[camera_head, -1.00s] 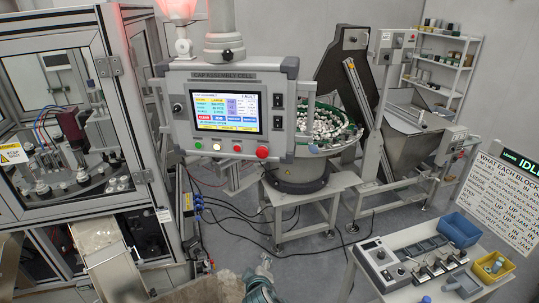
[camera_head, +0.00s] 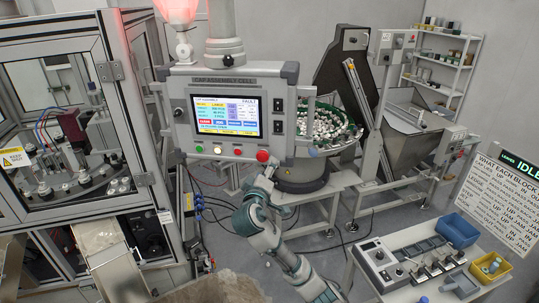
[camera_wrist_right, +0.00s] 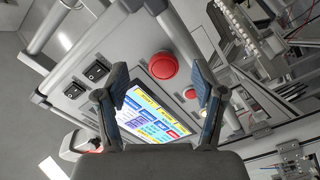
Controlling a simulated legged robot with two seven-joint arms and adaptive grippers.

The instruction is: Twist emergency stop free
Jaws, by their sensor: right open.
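The emergency stop is a red mushroom button (camera_head: 263,155) at the lower right of the control panel (camera_head: 192,110). It also shows large and round in the right wrist view (camera_wrist_right: 163,66). My right gripper (camera_head: 267,171) is just below the button in the head view. In the right wrist view its two fingers (camera_wrist_right: 160,82) are spread wide, with the button seen between and beyond the tips. Nothing is between the pads, and the gripper appears apart from the button. My left gripper is not in view.
The panel has a lit screen (camera_head: 226,115), small buttons along its lower edge and black switches (camera_head: 278,104) beside the screen. A bowl feeder (camera_head: 303,172) stands behind on the right. A table with a control box (camera_head: 378,258) and blue bin (camera_head: 455,230) is at lower right.

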